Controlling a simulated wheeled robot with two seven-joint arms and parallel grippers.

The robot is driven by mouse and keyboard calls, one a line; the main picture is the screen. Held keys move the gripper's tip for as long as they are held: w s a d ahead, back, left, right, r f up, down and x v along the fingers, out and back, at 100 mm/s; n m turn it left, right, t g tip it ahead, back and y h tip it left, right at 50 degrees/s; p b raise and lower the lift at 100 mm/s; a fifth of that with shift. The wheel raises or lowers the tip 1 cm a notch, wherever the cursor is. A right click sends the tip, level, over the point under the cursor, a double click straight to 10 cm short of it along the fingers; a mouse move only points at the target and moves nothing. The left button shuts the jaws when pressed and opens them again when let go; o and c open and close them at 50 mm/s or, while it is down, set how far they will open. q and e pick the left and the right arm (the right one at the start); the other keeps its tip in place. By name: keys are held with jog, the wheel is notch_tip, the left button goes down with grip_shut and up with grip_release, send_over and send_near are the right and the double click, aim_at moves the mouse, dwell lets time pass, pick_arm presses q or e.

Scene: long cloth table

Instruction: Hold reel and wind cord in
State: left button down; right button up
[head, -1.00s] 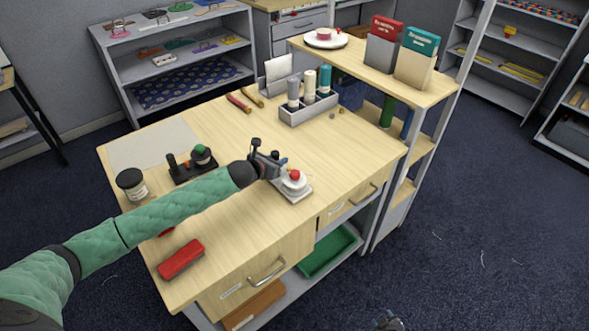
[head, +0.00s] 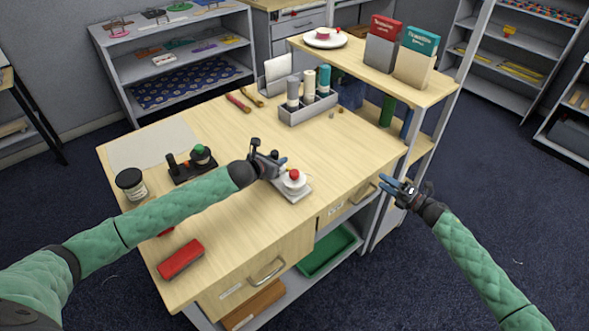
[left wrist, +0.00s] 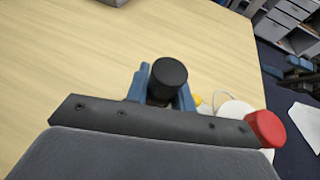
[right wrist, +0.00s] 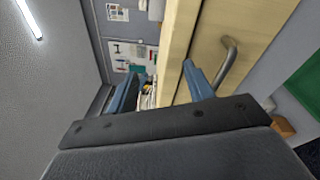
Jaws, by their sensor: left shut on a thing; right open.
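The reel (head: 293,181) is a white disc with a red knob (head: 294,174) on top, on a pale grey base near the table's right edge. My left gripper (head: 274,166) is shut on a black round-topped grip beside the reel; the left wrist view shows the black grip (left wrist: 169,73) between the blue fingers. There the white reel disc (left wrist: 235,109) and red knob (left wrist: 266,128) lie to the right, with a thin white loop that may be cord. My right gripper (head: 393,185) is open and empty, off the table's right edge, apart from the reel.
A drawer handle (head: 364,196) is near my right gripper; it shows large in the right wrist view (right wrist: 228,62). A raised shelf (head: 355,62) with boxes stands at the back right.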

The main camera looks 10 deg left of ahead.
notch_tip(320, 180, up, 5)
jog(key=a+n+g+y, duration=0.1)
jog(key=a+n+g, duration=0.1)
jog(key=n+g, duration=0.15)
notch_tip(320, 180, up, 12)
jog(key=n+g+h, duration=1)
jog(key=n, duration=1.1)
send_over(294, 172)
jog(key=d, duration=0.1)
jog(key=shift+s+d+f, duration=0.1)
jog(key=shift+s+d, duration=0.1)
jog(key=shift+s, duration=0.2)
jog(key=shift+a+r+n+t+h, duration=0.25)
jog(key=shift+r+n+t+h, duration=0.15)
jog(key=shift+h, duration=0.3)
notch_tip(294, 172, up, 4)
jog(key=n+t+h, duration=0.3)
jog(key=h, duration=0.2)
jog(key=f, duration=0.8)
jog(key=w+f, duration=0.1)
jog(key=f, duration=0.3)
jog(key=shift+a+f, duration=0.1)
jog(key=shift+a, duration=0.3)
